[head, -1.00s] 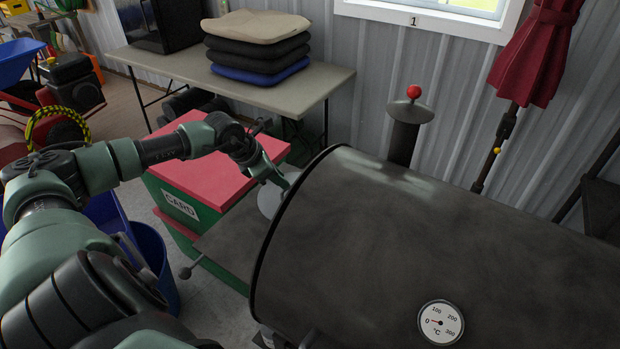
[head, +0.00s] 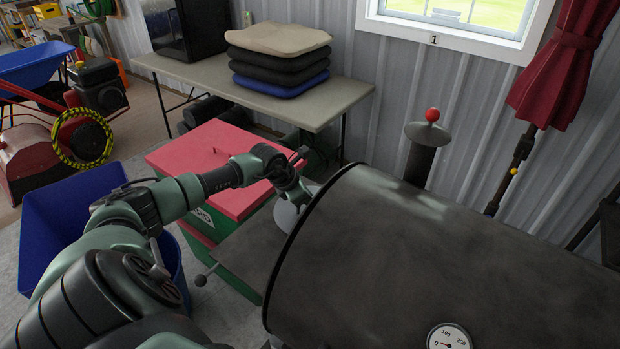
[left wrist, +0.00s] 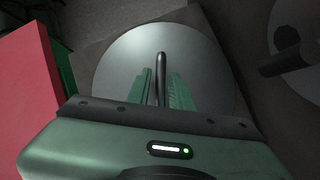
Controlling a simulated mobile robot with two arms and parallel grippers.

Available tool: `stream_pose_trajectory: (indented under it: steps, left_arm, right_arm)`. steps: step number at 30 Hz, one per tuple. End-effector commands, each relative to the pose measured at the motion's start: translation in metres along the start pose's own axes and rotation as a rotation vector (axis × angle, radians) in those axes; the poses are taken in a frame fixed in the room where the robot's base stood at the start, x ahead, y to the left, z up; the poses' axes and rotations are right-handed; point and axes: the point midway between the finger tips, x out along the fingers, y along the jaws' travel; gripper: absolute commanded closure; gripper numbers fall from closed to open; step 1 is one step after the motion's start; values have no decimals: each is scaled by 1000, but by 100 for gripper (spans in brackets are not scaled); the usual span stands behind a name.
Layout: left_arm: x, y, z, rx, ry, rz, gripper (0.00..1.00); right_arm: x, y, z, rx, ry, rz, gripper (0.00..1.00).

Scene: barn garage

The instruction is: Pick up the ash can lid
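The ash can lid (left wrist: 112,60) is a round grey disc with a thin dark upright handle (left wrist: 160,72) in the left wrist view. In the head view only a pale part of the lid (head: 288,214) shows beside the barrel's left end. My left gripper (left wrist: 161,85) is over the lid, with its two green fingers on either side of the handle. Narrow gaps seem to remain between handle and fingers, so it looks open. In the head view my arm and the barrel hide the fingertips. The can under the lid is hidden. My right gripper is in neither view.
A large dark barrel grill (head: 420,245) stands close on the right, its shelf (head: 240,255) below the arm. A green box with a red lid (head: 195,155) stands behind my left arm. A blue bin (head: 62,215) is at left, a table (head: 330,97) behind.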

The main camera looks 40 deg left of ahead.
Motion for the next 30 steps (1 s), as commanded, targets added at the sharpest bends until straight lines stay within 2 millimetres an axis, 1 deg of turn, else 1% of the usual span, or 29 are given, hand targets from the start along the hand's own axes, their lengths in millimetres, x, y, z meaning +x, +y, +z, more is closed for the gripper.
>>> stream_pose_trajectory:
  steps: [2,3,5,17,23,25,30]
  left_arm:
    - [0,0,0,0,0,0,78]
    - [0,0,0,0,0,0,84]
    - [0,0,0,0,0,0,100]
    - [-1,1,0,0,-1,1,100]
    - [-6,6,1,0,-1,2,100]
    - [-16,8,8,2,-4,3,100]
    - [-40,11,23,2,-4,4,100]
  right_arm:
    - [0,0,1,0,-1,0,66]
    - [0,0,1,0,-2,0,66]
    - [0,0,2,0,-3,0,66]
    - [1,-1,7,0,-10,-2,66]
    - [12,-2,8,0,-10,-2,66]
    - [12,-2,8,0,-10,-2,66]
    - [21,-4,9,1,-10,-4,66]
